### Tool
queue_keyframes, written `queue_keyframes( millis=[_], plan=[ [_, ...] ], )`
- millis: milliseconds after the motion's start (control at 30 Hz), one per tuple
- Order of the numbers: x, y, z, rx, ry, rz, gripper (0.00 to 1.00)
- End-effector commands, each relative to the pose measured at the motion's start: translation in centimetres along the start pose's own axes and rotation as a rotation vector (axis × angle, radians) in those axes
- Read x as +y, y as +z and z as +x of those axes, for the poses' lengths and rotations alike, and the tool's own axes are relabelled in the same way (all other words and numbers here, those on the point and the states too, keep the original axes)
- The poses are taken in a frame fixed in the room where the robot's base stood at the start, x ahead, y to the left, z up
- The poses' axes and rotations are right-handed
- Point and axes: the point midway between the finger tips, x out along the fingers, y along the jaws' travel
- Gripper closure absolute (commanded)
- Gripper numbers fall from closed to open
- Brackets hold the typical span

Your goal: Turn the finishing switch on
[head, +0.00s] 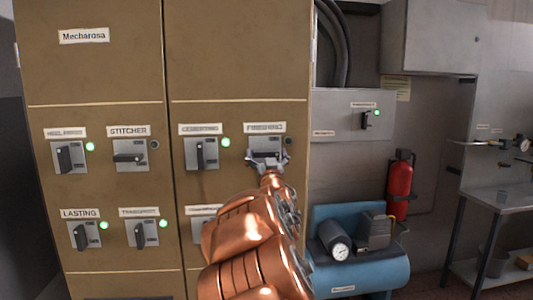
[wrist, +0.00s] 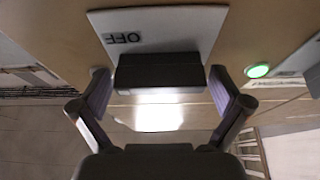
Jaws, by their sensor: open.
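The finishing switch (head: 266,153) is on the tan cabinet under the label FINISHING (head: 264,128). Its black handle lies horizontal, and the lamp (head: 289,141) at its right is dark. In the wrist view, which looks upside down, the black handle (wrist: 160,70) shows below its grey plate marked OFF (wrist: 124,38). My gripper (head: 267,161) is in front of this switch and hides part of it. In the wrist view its fingers (wrist: 160,84) are open, one on each side of the handle, with visible gaps. I see no contact.
The neighbouring cementing switch (head: 201,153) has a vertical handle and a lit green lamp (head: 225,142). The stitcher switch (head: 129,156) is horizontal with a dark lamp. A blue compressor tank (head: 398,272) and a red extinguisher (head: 399,182) stand to the right.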

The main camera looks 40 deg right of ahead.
Motion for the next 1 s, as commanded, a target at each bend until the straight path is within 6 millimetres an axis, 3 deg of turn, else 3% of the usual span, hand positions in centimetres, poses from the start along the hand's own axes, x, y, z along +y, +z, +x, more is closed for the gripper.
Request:
queue_keyframes(
  millis=[133, 600, 1000],
  plan=[
    [0.01, 0.01, -0.02, 0.000, 0.000, 0.000, 0.00],
    [0.01, 0.01, -0.03, 0.000, 0.000, 0.000, 0.49],
    [0.12, 0.11, -0.09, 0.000, -0.028, -0.073, 0.50]
  ],
)
